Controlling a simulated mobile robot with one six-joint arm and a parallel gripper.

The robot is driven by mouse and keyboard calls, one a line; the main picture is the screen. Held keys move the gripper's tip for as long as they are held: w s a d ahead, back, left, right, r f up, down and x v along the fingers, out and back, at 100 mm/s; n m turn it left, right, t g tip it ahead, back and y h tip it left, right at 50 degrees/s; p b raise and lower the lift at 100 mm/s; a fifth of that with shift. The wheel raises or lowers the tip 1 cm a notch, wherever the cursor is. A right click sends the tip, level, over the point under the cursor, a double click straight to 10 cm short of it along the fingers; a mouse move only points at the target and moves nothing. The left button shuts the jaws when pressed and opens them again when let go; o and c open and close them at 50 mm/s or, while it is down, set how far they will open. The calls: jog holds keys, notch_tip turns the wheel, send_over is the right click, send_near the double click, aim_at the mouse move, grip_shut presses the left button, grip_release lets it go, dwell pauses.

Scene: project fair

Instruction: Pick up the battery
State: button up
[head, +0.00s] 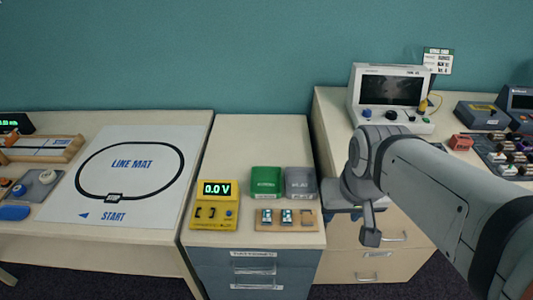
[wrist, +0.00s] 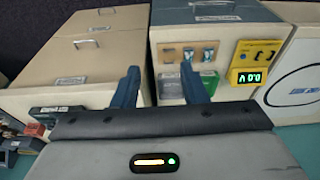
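Two small teal-and-white batteries, one on the left (head: 267,217) and one in the middle (head: 287,216), sit in a wooden holder (head: 297,228) on the middle cabinet. The holder's right slot (head: 306,216) looks empty. In the wrist view, which looks upside down, the batteries (wrist: 209,55) show beyond my fingers. My gripper (wrist: 160,68) is open, with its two blue fingers apart and nothing between them. In the head view my gripper (head: 368,222) is right of the holder, in front of the right cabinet, and touches no battery.
A yellow tester (head: 214,213) reading 0.0 V stands left of the holder. A green bin (head: 265,180) and a grey bin (head: 300,182) stand behind it. A white line mat (head: 150,155) lies at left. A white monitor unit (head: 390,95) stands on the right cabinet.

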jog(key=shift+o, duration=0.8)
jog(key=shift+w+a+f, duration=0.1)
jog(key=shift+w+f, duration=0.05)
jog(key=shift+w, duration=0.05)
jog(key=shift+g, duration=0.5)
jog(key=w+a+f+b, duration=0.1)
jog(key=w, duration=0.1)
jog(key=w+a+f+b, duration=0.1)
jog(key=w+f, duration=0.1)
jog(key=w, duration=0.1)
jog(key=w+a+f+b, duration=0.2)
jog(key=w, duration=0.1)
jog(key=shift+w+a+f, duration=0.1)
jog(key=shift+w+f, duration=0.05)
jog(key=shift+f, duration=0.1)
jog(key=g+b, duration=0.2)
jog(key=b, duration=0.2)
send_over(267, 215)
jog(key=f, duration=1.3)
jog(key=shift+d+f, duration=0.2)
jog(key=shift+d, duration=0.05)
jog(key=f, duration=0.7)
jog(key=shift+a+f, duration=0.25)
jog(key=shift+f, duration=0.05)
jog(key=c, duration=1)
